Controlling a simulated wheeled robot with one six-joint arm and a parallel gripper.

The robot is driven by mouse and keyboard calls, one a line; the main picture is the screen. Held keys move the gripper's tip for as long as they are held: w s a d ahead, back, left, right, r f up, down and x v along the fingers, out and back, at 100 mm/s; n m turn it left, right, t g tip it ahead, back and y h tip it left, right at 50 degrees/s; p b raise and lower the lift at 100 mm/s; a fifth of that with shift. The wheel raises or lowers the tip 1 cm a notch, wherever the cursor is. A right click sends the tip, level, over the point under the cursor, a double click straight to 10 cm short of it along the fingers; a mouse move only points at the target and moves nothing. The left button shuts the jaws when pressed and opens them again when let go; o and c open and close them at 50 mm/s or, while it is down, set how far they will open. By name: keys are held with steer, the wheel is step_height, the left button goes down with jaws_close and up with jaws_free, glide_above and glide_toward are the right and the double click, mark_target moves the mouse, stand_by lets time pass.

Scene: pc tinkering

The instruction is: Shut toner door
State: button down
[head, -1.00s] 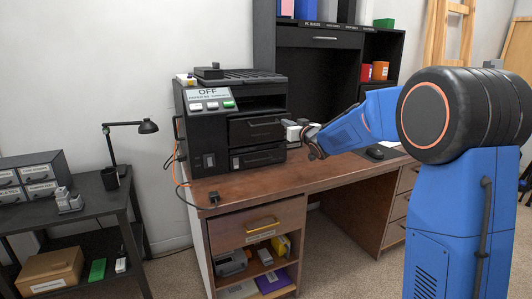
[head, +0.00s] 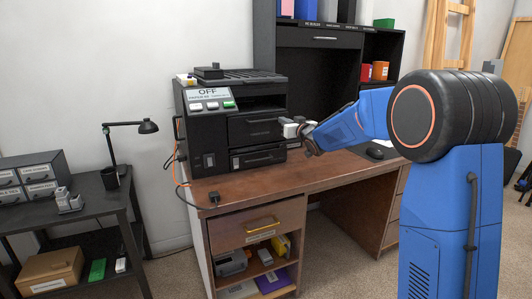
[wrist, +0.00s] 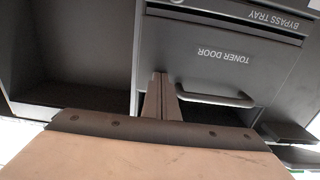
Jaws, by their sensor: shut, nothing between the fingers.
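The printer (head: 240,120) is a black machine on the brown desk, with a sign reading OFF above its buttons. Its toner door (head: 257,125) is the dark upper front panel and looks flush, or nearly so, with the front. In the wrist view the panel labelled TONER DOOR (wrist: 222,75) appears upside down, with a bar handle (wrist: 215,97). My gripper (wrist: 160,80) is shut and empty, its fingertips over the panel beside the handle; I cannot tell whether they touch. In the head view my gripper (head: 292,128) is at the right edge of the door.
The bypass tray (wrist: 265,15) lies beside the toner door, and it looks closed. The desktop (head: 285,178) in front of the printer is mostly clear. A black mouse (head: 375,153) lies to the right.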

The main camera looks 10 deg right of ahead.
steer(key=v, duration=0.8)
stand_by(0.4)
steer(key=s+d+f+m+g+h, duration=0.1)
steer(key=s+d+f+m+h, duration=0.3)
steer(key=s, duration=0.8)
steer(key=s+d+r+n+g+h, duration=0.15)
steer(key=s+d, duration=0.45)
steer(key=s, duration=0.7)
steer(key=s+a+f+g, duration=0.1)
steer(key=s+f+g, duration=0.2)
steer(key=s, duration=0.7)
steer(key=s+a+f+g, duration=0.1)
steer(key=s+f+g, duration=0.2)
steer(key=s+f, duration=0.5)
steer(key=s+a+f+m+g, duration=0.1)
steer(key=s+f+g, duration=0.3)
steer(key=s, duration=1)
steer(key=shift+f, duration=0.75)
